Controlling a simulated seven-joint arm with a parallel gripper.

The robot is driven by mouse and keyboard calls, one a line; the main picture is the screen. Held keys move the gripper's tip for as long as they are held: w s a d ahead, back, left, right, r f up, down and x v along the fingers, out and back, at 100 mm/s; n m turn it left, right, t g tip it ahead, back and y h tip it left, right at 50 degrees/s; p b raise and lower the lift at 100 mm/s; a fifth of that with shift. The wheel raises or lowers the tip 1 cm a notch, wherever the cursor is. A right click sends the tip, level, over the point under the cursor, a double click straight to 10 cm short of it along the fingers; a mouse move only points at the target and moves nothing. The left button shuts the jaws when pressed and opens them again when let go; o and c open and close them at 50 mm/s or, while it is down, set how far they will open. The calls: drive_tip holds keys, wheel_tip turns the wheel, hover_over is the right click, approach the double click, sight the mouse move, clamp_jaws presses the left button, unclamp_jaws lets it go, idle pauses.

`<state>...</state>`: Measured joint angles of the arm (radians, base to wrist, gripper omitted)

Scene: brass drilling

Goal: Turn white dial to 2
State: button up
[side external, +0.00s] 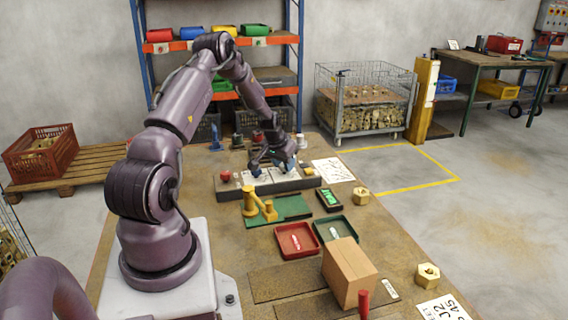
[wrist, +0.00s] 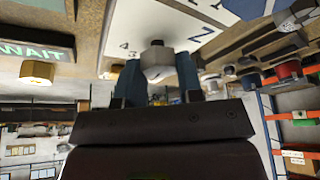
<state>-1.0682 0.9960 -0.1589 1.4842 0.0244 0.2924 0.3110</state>
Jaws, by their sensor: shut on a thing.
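The white dial (wrist: 158,65) sits on a pale plate (wrist: 205,25) in the wrist view, with a dark piece at its top end. My gripper (wrist: 158,78) has one blue-grey finger on each side of the dial and is shut on it. Small figures 4 and 3 are printed left of the dial, and a larger blue character like a Z or 2 is to its right. In the side external view my gripper (side external: 274,161) is low over the control panel (side external: 312,182). It hides the dial there, and the dial's setting cannot be read.
A red knob (side external: 225,176) is at the panel's left end. In front are a brass part (side external: 252,203) on a green mat, a green-lit display (side external: 329,199) reading WAIT in the wrist view, and red (side external: 284,241) and green trays. A cardboard box (side external: 348,272) stands nearer.

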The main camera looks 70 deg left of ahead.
drive_tip(key=shift+m, duration=0.7)
drive_tip(key=shift+h, duration=0.3)
drive_tip(key=o, duration=0.9)
drive_tip(key=shift+o, duration=0.2)
drive_tip(key=v, duration=1.3)
drive_tip(key=shift+s, duration=0.2)
drive_tip(key=shift+f, duration=0.1)
